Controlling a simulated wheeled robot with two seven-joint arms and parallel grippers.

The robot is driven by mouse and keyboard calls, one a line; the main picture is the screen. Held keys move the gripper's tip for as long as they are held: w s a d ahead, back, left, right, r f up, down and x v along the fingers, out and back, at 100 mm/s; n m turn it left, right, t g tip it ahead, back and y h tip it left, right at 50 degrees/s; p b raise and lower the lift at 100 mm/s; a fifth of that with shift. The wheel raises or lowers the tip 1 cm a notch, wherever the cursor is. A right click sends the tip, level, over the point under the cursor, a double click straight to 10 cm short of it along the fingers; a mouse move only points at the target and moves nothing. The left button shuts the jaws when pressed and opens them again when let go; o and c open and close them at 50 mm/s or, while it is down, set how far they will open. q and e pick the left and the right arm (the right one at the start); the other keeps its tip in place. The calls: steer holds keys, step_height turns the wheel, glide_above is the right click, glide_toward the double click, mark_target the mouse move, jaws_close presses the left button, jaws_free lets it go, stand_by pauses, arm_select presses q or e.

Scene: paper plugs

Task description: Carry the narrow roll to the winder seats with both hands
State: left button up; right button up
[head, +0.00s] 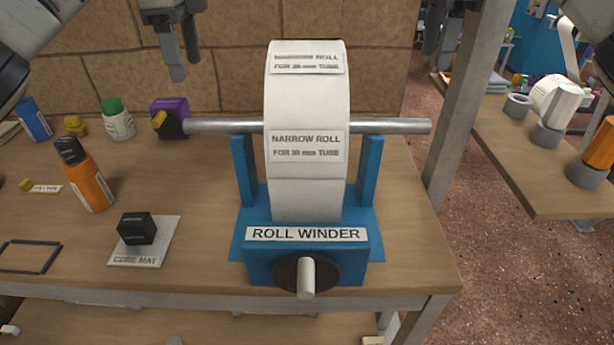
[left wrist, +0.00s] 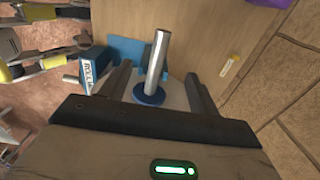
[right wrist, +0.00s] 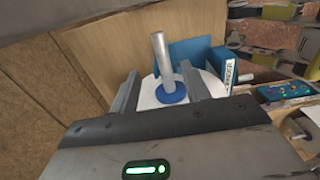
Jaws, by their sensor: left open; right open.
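The narrow roll (head: 306,105) is a white paper roll with printed labels, upright on a steel bar (head: 400,126). The bar lies level across the tops of the two blue uprights of the roll winder (head: 305,262); I cannot tell exactly how it sits in the seats. My left gripper (head: 180,50) is open and empty, above the bar's left end. My right gripper (head: 432,40) is open, partly cut off at the top, above the bar's right end. The wrist views show the bar (left wrist: 157,60) and a blue hub (right wrist: 172,92) beyond the open fingers.
On the table's left stand an orange bottle (head: 88,180), a white jar with a green lid (head: 118,122), a purple box (head: 170,110) and a black block (head: 137,228) on the core mat (head: 145,258). A grey post (head: 462,100) rises at the right. Another table holds rolls.

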step_height(320, 180, up, 6)
steer(key=p, duration=0.5)
steer(key=o, duration=0.3)
stand_by(0.3)
steer(key=shift+r+p, duration=3.5)
